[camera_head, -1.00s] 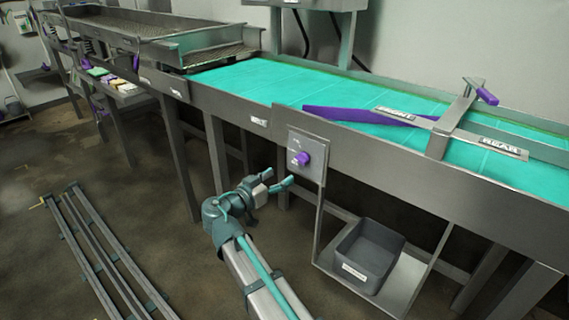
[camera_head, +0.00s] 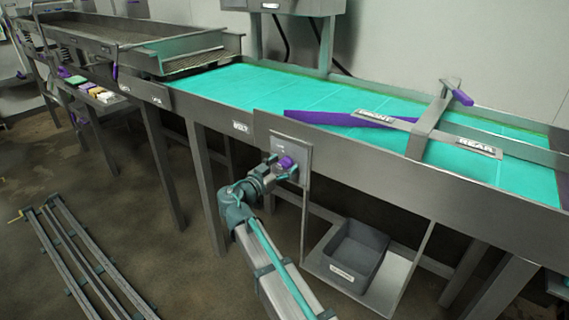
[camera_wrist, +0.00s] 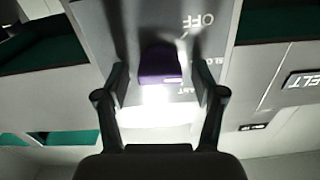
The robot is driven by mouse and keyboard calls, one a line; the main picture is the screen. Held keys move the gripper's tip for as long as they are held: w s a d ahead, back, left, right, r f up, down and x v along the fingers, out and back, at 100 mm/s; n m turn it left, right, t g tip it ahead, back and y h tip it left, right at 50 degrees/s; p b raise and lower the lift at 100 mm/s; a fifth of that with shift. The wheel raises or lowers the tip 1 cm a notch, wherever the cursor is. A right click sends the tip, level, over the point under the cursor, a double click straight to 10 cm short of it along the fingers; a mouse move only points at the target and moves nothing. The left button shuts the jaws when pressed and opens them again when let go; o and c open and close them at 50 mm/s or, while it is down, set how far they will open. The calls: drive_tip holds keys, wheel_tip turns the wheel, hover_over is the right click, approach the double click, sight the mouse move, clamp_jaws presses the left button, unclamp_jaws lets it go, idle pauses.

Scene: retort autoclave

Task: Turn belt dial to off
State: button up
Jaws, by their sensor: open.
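The belt dial is a purple knob (camera_head: 287,162) on a grey panel (camera_head: 304,150) at the front of the conveyor. In the wrist view the purple dial (camera_wrist: 160,66) lies between my two fingers, near their tips. My gripper (camera_head: 284,168) is open around the dial, with a finger on either side; I cannot tell whether they touch it. It also shows in the wrist view (camera_wrist: 162,80). The word OFF (camera_wrist: 198,21) shows upside down on the panel, above and right of the dial in that view. Part of the lettering below it is hidden by a finger and glare.
The teal belt (camera_head: 300,92) runs behind the panel. A purple bar (camera_head: 335,118) and a guide labelled FRONT and REAR (camera_head: 425,132) lie across it. A dark bin (camera_head: 357,250) sits on a low shelf right of my arm. Floor rails (camera_head: 75,255) lie at left.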

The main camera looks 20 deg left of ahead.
drive_tip(key=shift+w+d, duration=0.15)
drive_tip(key=shift+w, duration=0.3)
drive_tip(key=c, duration=1.2)
drive_tip(key=shift+o, duration=0.2)
drive_tip(key=shift+n+b, duration=0.3)
drive_tip(key=n+b, duration=0.2)
drive_tip(key=n, duration=0.1)
drive_tip(key=shift+f+n, duration=0.1)
drive_tip(key=shift+n, duration=0.2)
drive_tip(key=n, duration=0.5)
drive_tip(key=shift+n, duration=0.3)
